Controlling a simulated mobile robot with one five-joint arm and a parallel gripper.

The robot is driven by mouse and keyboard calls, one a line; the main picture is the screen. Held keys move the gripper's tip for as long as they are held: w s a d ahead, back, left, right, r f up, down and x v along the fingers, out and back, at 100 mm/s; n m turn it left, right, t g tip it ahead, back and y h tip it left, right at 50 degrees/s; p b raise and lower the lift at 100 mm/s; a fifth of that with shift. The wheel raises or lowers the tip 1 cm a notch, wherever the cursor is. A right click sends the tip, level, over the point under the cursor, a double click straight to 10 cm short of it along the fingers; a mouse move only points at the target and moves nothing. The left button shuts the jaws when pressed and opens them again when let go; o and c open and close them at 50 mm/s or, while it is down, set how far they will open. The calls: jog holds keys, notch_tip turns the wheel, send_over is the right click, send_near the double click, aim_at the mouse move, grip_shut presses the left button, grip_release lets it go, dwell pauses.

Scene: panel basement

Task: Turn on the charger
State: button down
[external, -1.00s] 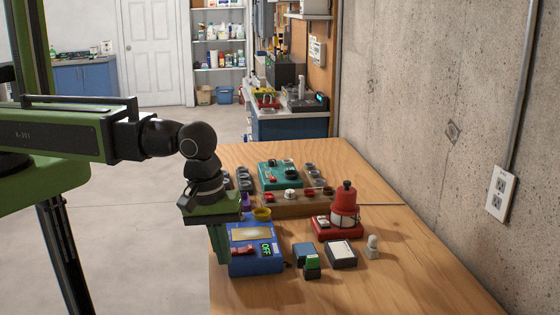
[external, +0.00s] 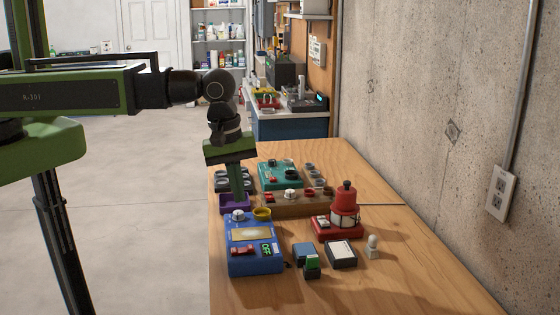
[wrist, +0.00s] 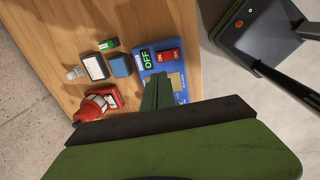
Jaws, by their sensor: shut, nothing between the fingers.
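The blue charger box (external: 256,264) stands at the table's near left edge. Its display (external: 267,249) reads OFF in green. A red switch (external: 243,250) sits left of the display; in the wrist view the switch (wrist: 169,56) carries the word ON. A white knob (external: 238,215) and a yellow ring (external: 262,213) show at its back. My gripper (external: 238,198) is shut and empty, pointing down above the charger's back end and the purple tray. In the wrist view my gripper (wrist: 158,80) covers part of the charger, and its tip points towards the switch side.
A purple tray (external: 229,210) lies behind the charger. Right of it are a blue-grey block (external: 302,252), a green-topped block (external: 312,264), a white-topped box (external: 341,253), a red lantern (external: 346,205) and a small white bulb (external: 372,243). The table's near right is clear.

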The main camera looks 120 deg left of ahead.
aim_at(251, 246)
jog(key=f+b, duration=0.3)
jog(key=f, duration=0.1)
jog(key=f+b, duration=0.4)
jog(key=w+a+f+b, duration=0.1)
jog(key=f+b, duration=0.3)
jog(key=shift+w+a, duration=0.1)
jog(key=shift+f, duration=0.25)
jog(key=shift+w+a+f+b, duration=0.15)
jog(key=shift+f+b, duration=0.2)
jog(key=shift+b, duration=0.25)
jog(key=shift+s+d+r+p, duration=0.35)
jog(key=shift+s+d, duration=0.2)
notch_tip(251, 246, up, 14)
jog(key=w+a+p, duration=0.1)
jog(key=p, duration=1.3)
jog(key=shift+w+a, duration=0.2)
